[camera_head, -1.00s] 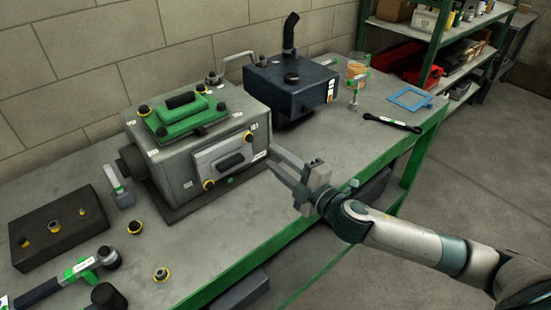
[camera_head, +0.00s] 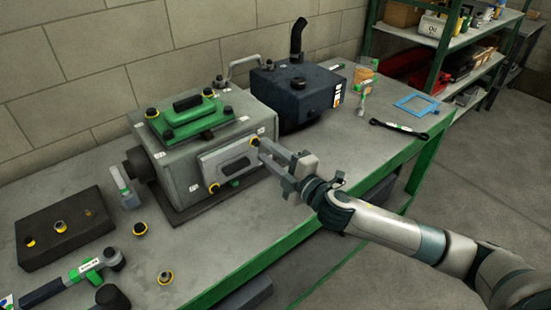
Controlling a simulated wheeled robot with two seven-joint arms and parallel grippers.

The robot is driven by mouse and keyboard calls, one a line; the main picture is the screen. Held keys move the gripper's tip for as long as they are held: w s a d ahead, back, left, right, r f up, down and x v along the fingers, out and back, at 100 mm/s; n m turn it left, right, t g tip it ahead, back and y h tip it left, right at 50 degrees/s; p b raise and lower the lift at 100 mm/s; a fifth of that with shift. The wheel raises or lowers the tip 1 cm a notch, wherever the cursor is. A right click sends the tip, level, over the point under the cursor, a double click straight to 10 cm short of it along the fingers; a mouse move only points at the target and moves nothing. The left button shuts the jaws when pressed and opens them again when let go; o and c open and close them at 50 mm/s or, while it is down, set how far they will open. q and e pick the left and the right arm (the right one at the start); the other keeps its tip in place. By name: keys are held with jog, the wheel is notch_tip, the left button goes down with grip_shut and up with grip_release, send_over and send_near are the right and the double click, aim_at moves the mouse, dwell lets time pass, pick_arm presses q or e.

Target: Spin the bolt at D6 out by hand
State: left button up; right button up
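The grey engine block (camera_head: 176,178) stands on the bench with a light side cover (camera_head: 222,166) on its front face. Yellow-ringed bolts sit at this cover's upper right corner (camera_head: 255,142) and lower left corner (camera_head: 214,188). The small labels are too blurred to read, so I cannot tell which bolt is D6. My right gripper (camera_head: 263,150) points at the upper right bolt, its fingertips right beside it. The fingers look apart, with a gap between them; I cannot see whether they touch the bolt. My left gripper is not in view.
A dark tank (camera_head: 296,98) stands behind to the right. A dark block (camera_head: 62,228), loose bolts and a green-banded tool (camera_head: 85,268) lie at the left.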

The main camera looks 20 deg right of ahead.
aim_at(258, 144)
jog(key=shift+p+x, duration=0.35)
jog(key=shift+x, duration=1.2)
